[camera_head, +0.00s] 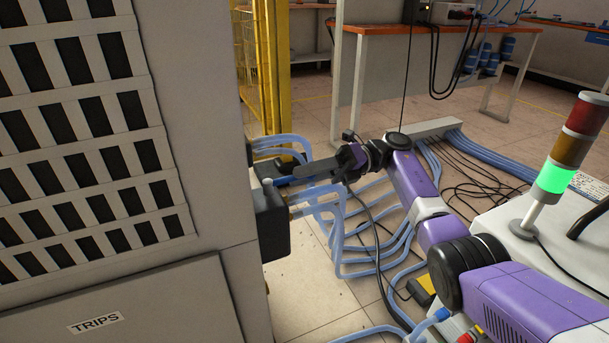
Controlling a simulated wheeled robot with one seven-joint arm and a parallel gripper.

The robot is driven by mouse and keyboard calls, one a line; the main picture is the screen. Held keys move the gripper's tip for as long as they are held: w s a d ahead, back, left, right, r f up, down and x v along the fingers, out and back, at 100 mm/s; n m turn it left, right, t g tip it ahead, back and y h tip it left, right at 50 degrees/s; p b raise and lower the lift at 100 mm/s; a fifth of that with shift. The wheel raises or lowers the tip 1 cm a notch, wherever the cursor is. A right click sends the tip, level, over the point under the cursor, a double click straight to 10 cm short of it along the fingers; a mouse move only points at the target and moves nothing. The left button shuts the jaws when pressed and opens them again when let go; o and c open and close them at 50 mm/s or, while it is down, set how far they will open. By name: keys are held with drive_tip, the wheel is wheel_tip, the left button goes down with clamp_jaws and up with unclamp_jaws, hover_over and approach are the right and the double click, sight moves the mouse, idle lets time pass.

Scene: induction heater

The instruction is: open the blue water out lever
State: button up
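A small blue piece, which looks like the blue water out lever (284,181), shows at the side of the grey cabinet, among pale blue hoses (290,146). My gripper (298,171) reaches in from the right, with its dark fingers pointing left at the blue piece. The fingertips are at or very close to it; I cannot tell whether they touch. The fingers overlap in this view, so the gap between them is hidden. A dark box (272,222) on the cabinet's side sits just below the fingers.
The grey cabinet (235,200) with a slotted front fills the left. Blue hoses (372,268) and black cables run over the tiled floor below my arm. A signal tower (556,178) lit green stands at right. A yellow fence (277,70) and a workbench (450,30) stand behind.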

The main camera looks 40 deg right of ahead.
idle(0.3)
drive_tip(key=v, duration=0.8)
drive_tip(key=shift+s+a, duration=0.1)
idle(0.7)
